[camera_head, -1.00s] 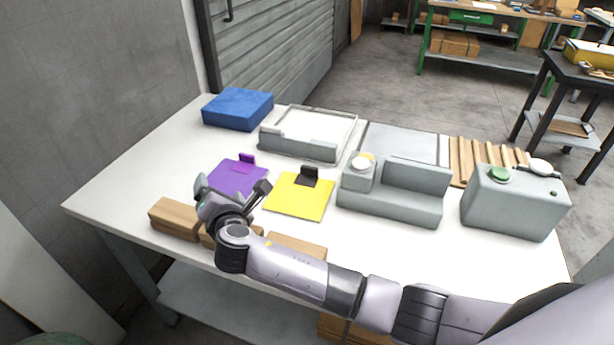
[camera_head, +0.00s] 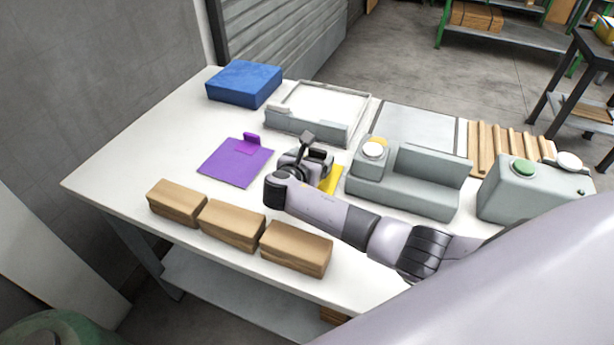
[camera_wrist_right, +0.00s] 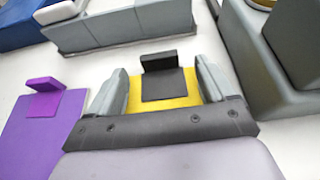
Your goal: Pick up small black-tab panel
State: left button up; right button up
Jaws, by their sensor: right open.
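The small panel is a flat yellow plate with an upright black tab (camera_wrist_right: 160,63). In the head view only a strip of the yellow panel (camera_head: 332,180) shows, because my right arm covers most of it. My right gripper (camera_head: 311,149) is over the panel. In the right wrist view the open fingers of my right gripper (camera_wrist_right: 162,84) stand on either side of the black tab, with gaps between. The tab is slightly ahead of the fingertips. Whether the fingers touch the panel cannot be told. My left gripper is out of view.
A purple panel (camera_head: 236,163) with a purple tab lies left. Grey fixtures stand right (camera_head: 420,182) and behind, beside a tray (camera_head: 322,104). A blue block (camera_head: 243,83) is at the back left. Several wooden blocks (camera_head: 232,225) line the front edge of the white table (camera_head: 125,160).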

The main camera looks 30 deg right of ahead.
aim_at(317, 152)
jog(key=shift+b+x, duration=0.4)
jog(key=shift+x, duration=1.5)
jog(key=shift+a, duration=0.1)
jog(key=c, duration=1.2)
jog(key=shift+o, duration=0.2)
jog(key=shift+r, duration=0.1)
